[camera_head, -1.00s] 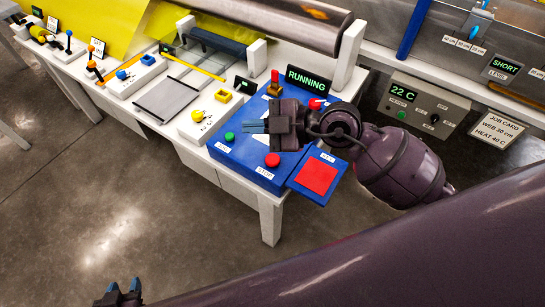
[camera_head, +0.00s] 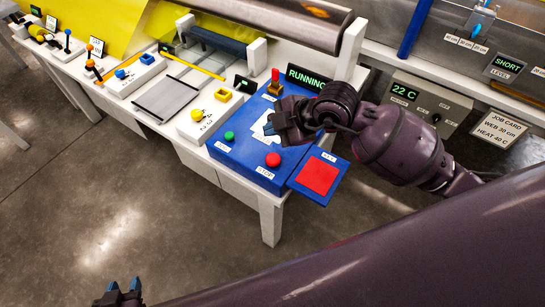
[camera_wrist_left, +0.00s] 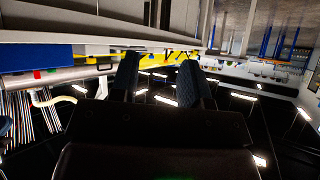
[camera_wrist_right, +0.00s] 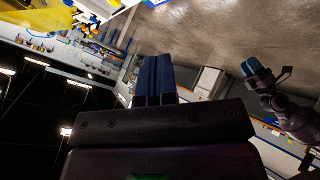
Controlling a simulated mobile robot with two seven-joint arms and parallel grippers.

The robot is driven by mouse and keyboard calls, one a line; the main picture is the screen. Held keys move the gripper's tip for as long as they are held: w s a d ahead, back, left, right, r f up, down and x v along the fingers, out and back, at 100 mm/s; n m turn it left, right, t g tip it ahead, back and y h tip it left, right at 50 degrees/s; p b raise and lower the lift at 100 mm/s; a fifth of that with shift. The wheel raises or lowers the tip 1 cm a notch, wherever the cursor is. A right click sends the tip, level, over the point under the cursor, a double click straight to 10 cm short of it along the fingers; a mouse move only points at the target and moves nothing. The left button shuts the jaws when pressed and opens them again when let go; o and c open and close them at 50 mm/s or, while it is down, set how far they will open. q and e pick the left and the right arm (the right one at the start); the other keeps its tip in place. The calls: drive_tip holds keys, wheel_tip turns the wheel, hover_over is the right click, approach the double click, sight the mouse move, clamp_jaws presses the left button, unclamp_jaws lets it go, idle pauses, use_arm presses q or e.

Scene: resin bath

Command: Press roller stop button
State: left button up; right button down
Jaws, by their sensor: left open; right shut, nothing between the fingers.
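The red stop button (camera_head: 273,160) stands on the front of the blue control box (camera_head: 235,157), above a STOP label. It looks unobstructed in the head view. My right gripper (camera_head: 270,128) is shut and empty, over the box behind the stop button and apart from it in the picture. I cannot tell its exact height. Its fingers show pressed together in the right wrist view (camera_wrist_right: 157,80). My left gripper (camera_head: 122,286) is at the lower left, away from the box. Its fingers are apart with nothing between them in the left wrist view (camera_wrist_left: 160,80).
A green button (camera_head: 229,136) sits left of the stop button. A display (camera_head: 307,78) reads RUNNING. A red-topped lever (camera_head: 275,84) stands behind my right gripper. A red pad (camera_head: 317,176) on a blue plate juts out at the box's right. The floor in front is clear.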

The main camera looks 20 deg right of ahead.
drive_tip(key=b, duration=0.4)
hover_over(273, 160)
wheel_tip(273, 160, down, 5)
drive_tip(key=shift+f, duration=0.1)
drive_tip(key=shift+f+b, duration=0.5)
drive_tip(key=shift+f, duration=0.95)
idle(0.7)
